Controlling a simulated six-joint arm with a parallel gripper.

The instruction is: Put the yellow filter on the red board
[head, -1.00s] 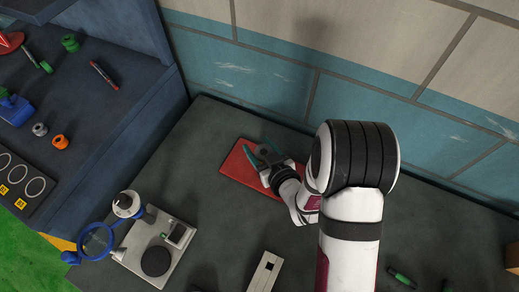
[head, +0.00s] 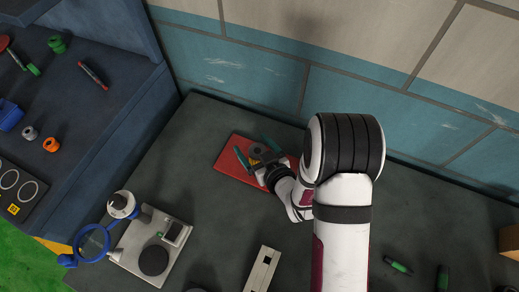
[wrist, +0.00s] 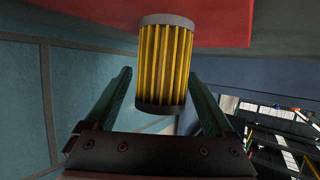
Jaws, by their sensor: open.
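The yellow filter (wrist: 163,62) is a ribbed cylinder with grey end caps. It is between my gripper's two teal fingers (wrist: 160,78) in the wrist view, with a gap on each side. In the head view its round grey end (head: 258,150) shows between the fingers (head: 256,149), over the red board (head: 228,157). The filter appears to stand on the board, but its contact is not clearly seen. The red board (wrist: 225,25) also shows behind the filter's far end in the wrist view. My gripper is open, and my wrist covers the board's right part.
A grey device (head: 150,250) with a blue-ringed magnifier (head: 93,242) stands at the lower left of the dark table. A light block (head: 262,270) lies at the front. A blue shelf (head: 85,100) with small parts is on the left. The tiled wall (head: 260,75) is close behind.

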